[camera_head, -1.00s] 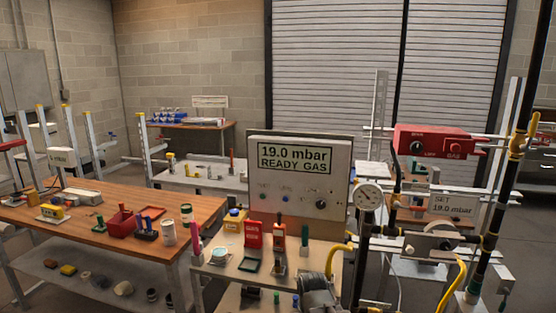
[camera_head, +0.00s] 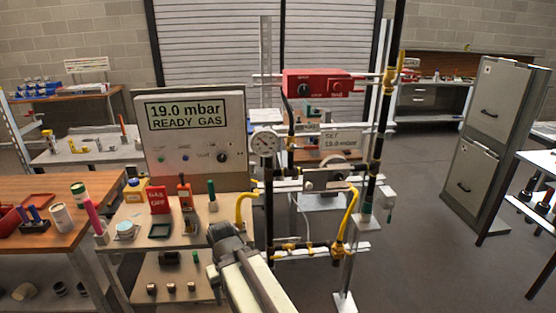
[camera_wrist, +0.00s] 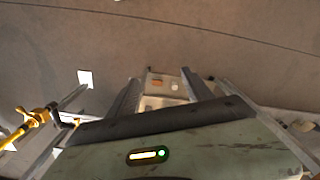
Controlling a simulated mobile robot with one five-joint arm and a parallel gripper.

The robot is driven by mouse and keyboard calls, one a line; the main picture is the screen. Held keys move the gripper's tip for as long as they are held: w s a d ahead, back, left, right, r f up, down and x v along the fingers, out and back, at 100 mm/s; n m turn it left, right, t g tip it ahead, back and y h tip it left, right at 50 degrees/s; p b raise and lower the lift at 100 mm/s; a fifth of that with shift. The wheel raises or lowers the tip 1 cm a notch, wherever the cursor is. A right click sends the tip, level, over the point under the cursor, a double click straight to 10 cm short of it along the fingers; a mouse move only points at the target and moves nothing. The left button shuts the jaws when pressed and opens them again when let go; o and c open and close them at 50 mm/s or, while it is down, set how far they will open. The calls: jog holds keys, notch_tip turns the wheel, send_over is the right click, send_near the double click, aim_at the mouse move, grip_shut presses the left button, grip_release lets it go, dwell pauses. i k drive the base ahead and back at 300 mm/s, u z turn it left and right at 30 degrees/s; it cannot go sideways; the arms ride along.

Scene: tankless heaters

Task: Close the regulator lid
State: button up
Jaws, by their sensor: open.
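A grey regulator-like unit (camera_head: 324,181) with a pale round part sits on the pipework in the head view, below a "SET 19.0 mbar" sign (camera_head: 342,140). I cannot make out its lid or the lid's angle. My arm rises from the bottom of the head view, left of and below this unit, apart from it in the picture. My gripper (camera_wrist: 163,92) shows in the wrist view with its two fingers apart and nothing clearly between them. Its fingertips cannot be made out in the head view. I cannot identify the regulator in the wrist view.
A pressure gauge (camera_head: 265,142) and yellow hoses (camera_head: 347,214) surround the unit. A red control box (camera_head: 318,84) is above. A display panel (camera_head: 193,138) stands on a cluttered bench to the left. A grey cabinet (camera_head: 489,135) stands right; open floor lies before it.

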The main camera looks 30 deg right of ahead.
aim_at(314, 181)
jog(key=u, duration=2.3)
jog(key=k, duration=1.15)
jog(key=z, duration=0.8)
jog(key=i, duration=1.05)
jog(key=u, duration=0.05)
